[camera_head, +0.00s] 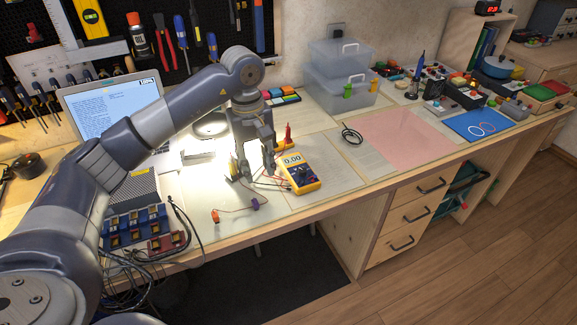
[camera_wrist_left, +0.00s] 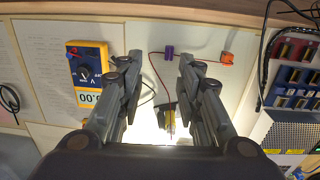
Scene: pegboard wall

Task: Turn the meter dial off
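The yellow multimeter (camera_head: 299,172) lies on the workbench near its front edge, its display reading 0.00. It also shows in the left wrist view (camera_wrist_left: 88,66), at the left, with its dark round dial (camera_wrist_left: 84,75) near the middle of its face. My left gripper (camera_head: 258,170) is above the bench just left of the meter and apart from it. In the left wrist view its two fingers (camera_wrist_left: 157,72) are spread with nothing held between them. My right gripper is not in view.
Thin leads, a purple piece (camera_head: 254,203) and an orange piece (camera_head: 215,215) lie left of the meter. A red probe (camera_head: 288,133) stands behind it. A laptop (camera_head: 115,105) and a component board (camera_head: 140,227) are left. The pink mat (camera_head: 400,138) is clear.

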